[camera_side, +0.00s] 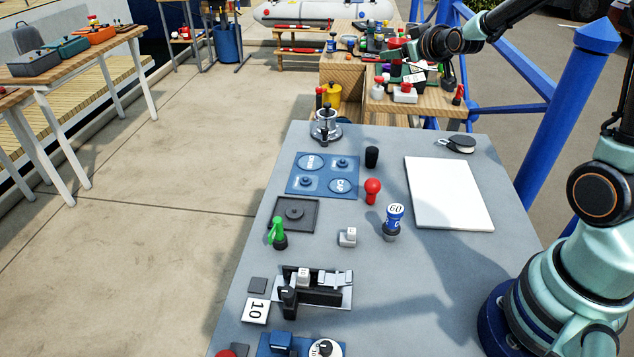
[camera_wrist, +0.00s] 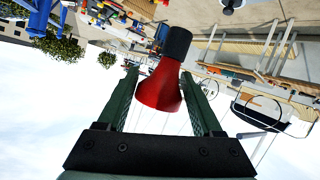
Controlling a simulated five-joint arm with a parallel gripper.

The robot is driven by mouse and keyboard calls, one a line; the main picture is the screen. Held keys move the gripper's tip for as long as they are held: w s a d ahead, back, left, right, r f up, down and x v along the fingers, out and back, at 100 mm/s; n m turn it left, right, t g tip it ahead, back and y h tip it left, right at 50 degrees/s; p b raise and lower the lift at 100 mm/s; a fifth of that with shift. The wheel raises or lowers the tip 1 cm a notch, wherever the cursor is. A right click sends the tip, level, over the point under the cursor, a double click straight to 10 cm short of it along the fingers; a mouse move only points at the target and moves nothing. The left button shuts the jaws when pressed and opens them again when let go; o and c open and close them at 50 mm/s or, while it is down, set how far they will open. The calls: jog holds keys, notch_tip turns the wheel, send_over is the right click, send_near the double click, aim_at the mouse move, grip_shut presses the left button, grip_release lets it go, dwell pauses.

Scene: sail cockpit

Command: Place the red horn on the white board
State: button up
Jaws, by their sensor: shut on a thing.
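The red horn (camera_wrist: 160,88) is a red flared bell with a black end. In the wrist view it sits between the two dark green fingers of my gripper (camera_wrist: 160,74), which are shut on it. The black end points away from the palm and the wide red end faces it. The white board (camera_side: 448,193) lies flat and bare on the right part of the grey table in the side view. In that view my arm reaches toward the cluttered far bench, well beyond the board; the horn is hard to pick out there.
The grey table (camera_side: 345,145) holds a red ball-topped piece (camera_side: 372,190), a black cup (camera_side: 371,157), a blue-and-white piece (camera_side: 394,219) and a green piece (camera_side: 277,233), all left of the board. Blue railing (camera_side: 565,120) stands right.

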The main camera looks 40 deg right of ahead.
jog(key=d+f+m+h, duration=0.1)
jog(key=d+f, duration=0.1)
jog(key=d, duration=0.4)
jog(key=shift+f+g, duration=0.25)
jog(key=shift+g, duration=0.05)
jog(key=shift+f, duration=0.1)
notch_tip(320, 180, down, 20)
jog(key=shift+r, duration=0.25)
jog(key=shift+f, duration=0.15)
jog(key=o, duration=1.5)
jog(key=shift+f, duration=0.1)
